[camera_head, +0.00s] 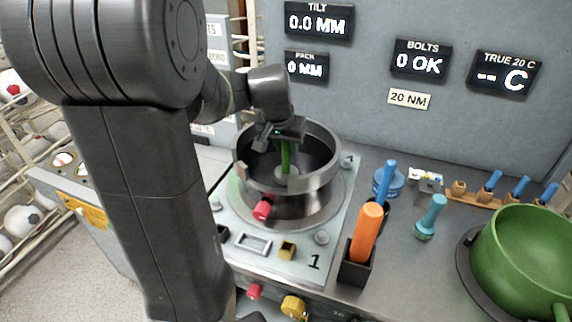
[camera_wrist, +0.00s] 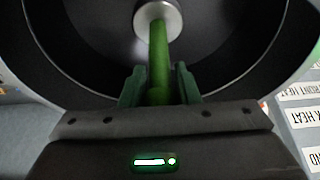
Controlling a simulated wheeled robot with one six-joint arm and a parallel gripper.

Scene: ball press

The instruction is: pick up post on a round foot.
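The post is a green upright rod on a pale round foot, standing inside the dark round pot (camera_head: 322,183). In the head view the green post (camera_head: 286,157) rises from the pot's floor to my gripper (camera_head: 284,137). In the wrist view the post (camera_wrist: 158,50) runs between my two fingers (camera_wrist: 160,84), with its round foot (camera_wrist: 174,20) beyond them. My gripper is around the post's upper end, with a narrow gap showing on each side. It looks open. The head view hides the fingertips behind the gripper body.
Right of the pot stand a holder with an orange handle (camera_head: 367,232), a blue handle (camera_head: 387,180), a teal tool (camera_head: 431,217) and a large green pot (camera_head: 522,258). A grey panel with displays (camera_head: 420,61) rises behind.

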